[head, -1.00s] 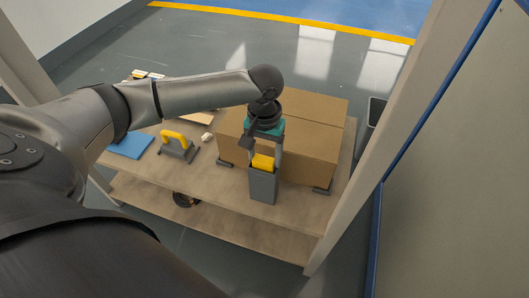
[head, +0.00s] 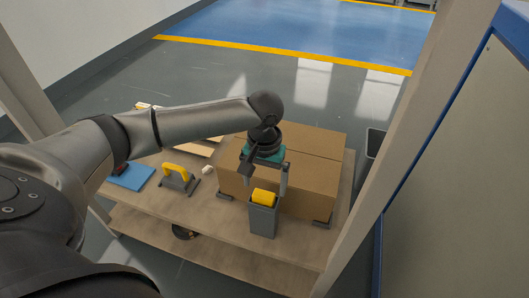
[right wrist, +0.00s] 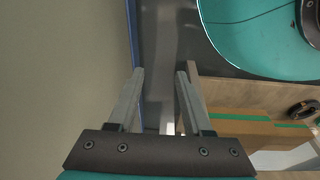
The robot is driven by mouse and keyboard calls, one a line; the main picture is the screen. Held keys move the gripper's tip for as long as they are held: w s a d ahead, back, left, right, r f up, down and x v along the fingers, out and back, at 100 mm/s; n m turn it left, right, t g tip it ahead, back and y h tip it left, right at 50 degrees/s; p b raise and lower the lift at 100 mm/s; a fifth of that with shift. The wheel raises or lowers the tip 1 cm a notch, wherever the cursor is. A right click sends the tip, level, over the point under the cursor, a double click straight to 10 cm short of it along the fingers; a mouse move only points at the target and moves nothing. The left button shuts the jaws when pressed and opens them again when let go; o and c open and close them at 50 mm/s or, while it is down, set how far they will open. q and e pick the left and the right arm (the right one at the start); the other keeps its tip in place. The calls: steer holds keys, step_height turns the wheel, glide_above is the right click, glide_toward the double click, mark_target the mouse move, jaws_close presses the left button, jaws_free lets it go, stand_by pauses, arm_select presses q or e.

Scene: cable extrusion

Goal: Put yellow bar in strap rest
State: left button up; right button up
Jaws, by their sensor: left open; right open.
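The yellow bar (head: 264,197) sits upright in the open top of a grey strap rest (head: 263,222) at the table's front edge in the head view. Only its upper end shows; the rest is hidden inside. My left gripper (head: 266,182) is just above the bar, pointing down. Its fingers are apart on either side and it appears to hold nothing. My right gripper shows only in the right wrist view (right wrist: 158,72). It is open with nothing between its fingers.
A large cardboard box (head: 285,150) stands right behind the strap rest. A grey holder with a yellow handle (head: 179,173) and a blue mat (head: 131,177) lie to the left on the wooden table (head: 218,208). A post rises at the right.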

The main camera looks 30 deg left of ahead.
mark_target(264, 192)
arm_select(q)
step_height(264, 192, up, 4)
steer(key=shift+r+p, duration=0.1)
steer(key=shift+p, duration=0.85)
steer(key=shift+r+p, duration=0.4)
steer(key=shift+r, duration=0.35)
steer(key=shift+r+p, duration=0.75)
steer(key=shift+r, duration=1)
arm_select(e)
steer(key=s+d+f, duration=0.4)
steer(key=s+d, duration=0.1)
steer(key=s, duration=0.2)
steer(key=shift+d+f+h, duration=0.2)
steer(key=shift+h, duration=0.1)
